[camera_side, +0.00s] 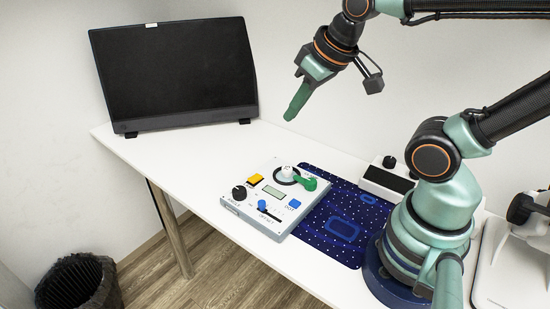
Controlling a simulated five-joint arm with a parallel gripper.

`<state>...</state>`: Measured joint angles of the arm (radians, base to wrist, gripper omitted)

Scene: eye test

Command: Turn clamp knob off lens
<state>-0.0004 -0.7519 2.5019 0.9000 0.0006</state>
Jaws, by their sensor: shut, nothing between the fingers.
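A light grey control panel (232,207) lies on the white table. At its back right is a white round part (287,171) with a dark ring. A green lever-like piece (306,182) sits beside it and reaches to the panel's right edge. A small black round knob (239,192) is at the panel's left. I cannot tell which knob is the clamp knob, and the printed labels are too small to read. My gripper (291,117) has green fingers, is shut and empty, and points down in the air above the back of the panel, apart from it.
The panel also has a yellow button (255,180), a small display (273,192), a blue slider (263,206) and a blue button (295,203). A blue patterned mat (330,245) lies to its right. A black screen (170,75) stands behind left. A white device (388,180) is at right.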

